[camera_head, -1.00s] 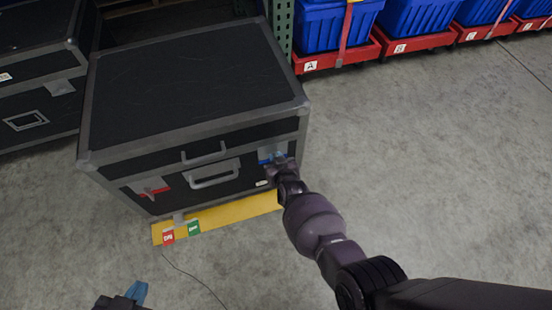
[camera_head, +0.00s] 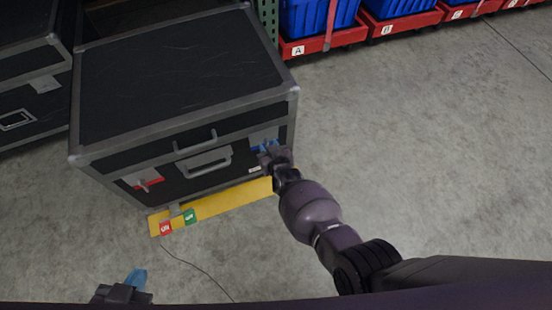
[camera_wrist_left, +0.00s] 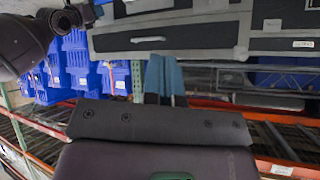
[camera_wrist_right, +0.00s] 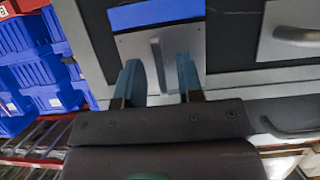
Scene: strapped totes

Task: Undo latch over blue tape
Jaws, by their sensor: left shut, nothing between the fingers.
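The black case (camera_head: 165,75) with grey metal edges stands on the floor at left. Its right-hand latch has blue tape (camera_head: 258,147), mostly behind my right gripper (camera_head: 270,158). In the right wrist view the blue tape (camera_wrist_right: 155,12) lies above a metal latch plate with an upright lever (camera_wrist_right: 158,65). My right gripper's two blue-grey fingers (camera_wrist_right: 157,85) are apart, one on each side of the lever, with gaps showing. The left latch with red tape (camera_head: 148,183) is clear of both grippers. My left gripper (camera_head: 136,278) is shut and empty, low and away from the case.
Case handles (camera_head: 205,163) sit between the latches. A yellow floor strip (camera_head: 230,198) with red and green labels lies before the case. Another dark case (camera_head: 30,100) stands at left. Blue totes on red bases (camera_head: 325,42) line the back. Floor at right is clear.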

